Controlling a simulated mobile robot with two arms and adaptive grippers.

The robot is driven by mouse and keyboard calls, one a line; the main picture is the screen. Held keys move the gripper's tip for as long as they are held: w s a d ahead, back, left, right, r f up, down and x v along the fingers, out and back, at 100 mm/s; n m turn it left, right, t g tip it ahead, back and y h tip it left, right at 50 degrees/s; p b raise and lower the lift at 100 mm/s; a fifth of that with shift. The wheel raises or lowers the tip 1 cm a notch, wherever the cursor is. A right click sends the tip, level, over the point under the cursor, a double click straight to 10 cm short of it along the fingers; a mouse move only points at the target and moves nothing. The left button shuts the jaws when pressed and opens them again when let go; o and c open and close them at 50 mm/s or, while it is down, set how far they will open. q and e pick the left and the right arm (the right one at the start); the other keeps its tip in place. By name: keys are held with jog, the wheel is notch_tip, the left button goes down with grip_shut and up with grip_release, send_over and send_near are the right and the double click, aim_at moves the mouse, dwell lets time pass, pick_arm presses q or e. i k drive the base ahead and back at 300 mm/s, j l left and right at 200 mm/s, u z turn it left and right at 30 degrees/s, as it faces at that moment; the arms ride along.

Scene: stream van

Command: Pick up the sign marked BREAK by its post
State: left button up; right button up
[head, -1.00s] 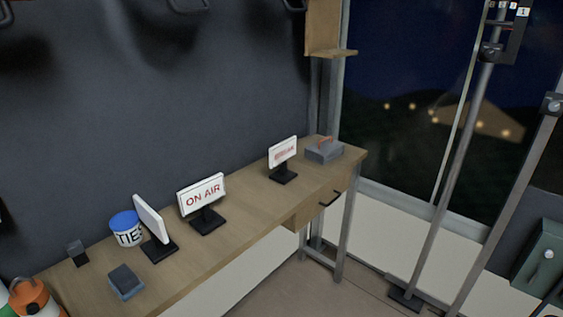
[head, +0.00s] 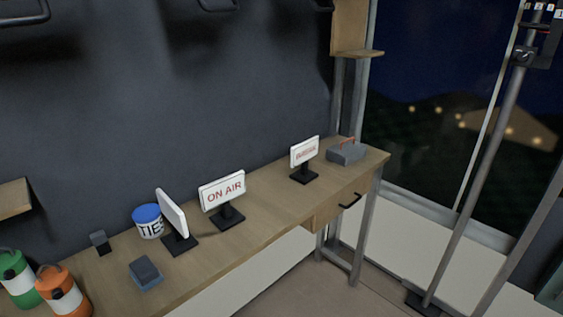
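Three white signs on short black posts with square black bases stand on a wooden bench. The middle sign (head: 222,191) reads ON AIR in red. The far sign (head: 304,152), toward the bench's right end, has red lettering too small and blurred to read. The near sign (head: 172,213) is turned nearly edge-on, so its wording is hidden. I cannot tell which one is marked BREAK. Neither of my grippers shows in the head view.
The wooden bench (head: 262,208) runs along a dark wall. A TIES tub (head: 149,222) stands just left of the near sign. A grey box (head: 146,274), a toolbox (head: 346,153) and orange (head: 64,292) and green canisters are also there. Open floor lies right of the bench.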

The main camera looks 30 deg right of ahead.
aim_at(300, 154)
jog(key=i+l+u, duration=0.1)
jog(key=l+u, duration=0.25)
jog(key=l, duration=0.25)
jog(key=l+u, duration=0.4)
jog(key=l, duration=0.15)
